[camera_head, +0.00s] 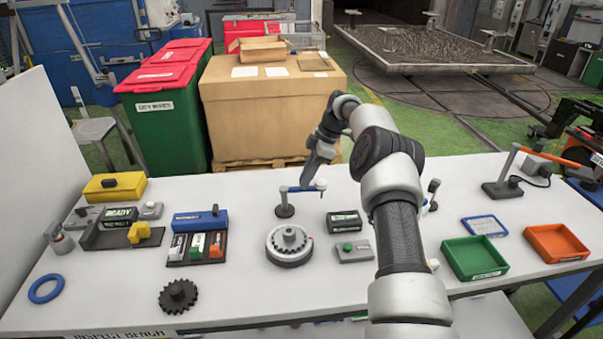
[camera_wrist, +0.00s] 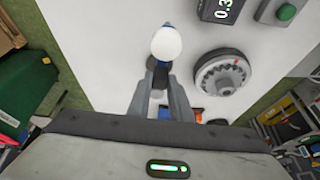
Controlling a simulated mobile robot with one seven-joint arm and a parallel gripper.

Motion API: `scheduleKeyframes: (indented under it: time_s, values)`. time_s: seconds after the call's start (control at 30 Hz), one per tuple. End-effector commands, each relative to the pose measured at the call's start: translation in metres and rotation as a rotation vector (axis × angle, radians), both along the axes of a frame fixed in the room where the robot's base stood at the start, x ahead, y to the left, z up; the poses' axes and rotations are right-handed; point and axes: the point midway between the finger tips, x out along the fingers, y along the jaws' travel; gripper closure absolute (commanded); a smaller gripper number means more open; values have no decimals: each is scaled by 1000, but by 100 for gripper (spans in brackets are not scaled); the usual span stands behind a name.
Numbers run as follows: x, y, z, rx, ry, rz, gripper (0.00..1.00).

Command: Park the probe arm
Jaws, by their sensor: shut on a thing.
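The probe arm (camera_head: 301,189) is a blue bar on a dark upright post (camera_head: 285,205) with a round black base, behind the turntable. My gripper (camera_head: 311,180) reaches down from behind and is shut on the probe arm at the knob end. In the wrist view the white knob (camera_wrist: 166,43) shows just beyond my fingertips; the exact contact is partly hidden.
A small display (camera_head: 344,221) and a green-button box (camera_head: 354,250) stand right of the turntable. A blue block rack (camera_head: 200,235) stands left, a loose dark gear (camera_head: 178,296) in front. Green (camera_head: 474,258) and orange (camera_head: 556,243) trays lie at right.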

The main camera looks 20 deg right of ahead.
Motion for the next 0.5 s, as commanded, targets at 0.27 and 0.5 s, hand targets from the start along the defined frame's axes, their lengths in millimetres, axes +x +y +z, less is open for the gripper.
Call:
scheduleKeyframes:
  time_s: [0.27, 0.5]
  values:
    - [2, -3, 0, -2, -2, 54, 100]
    - [2, -3, 0, -2, -2, 62, 100]
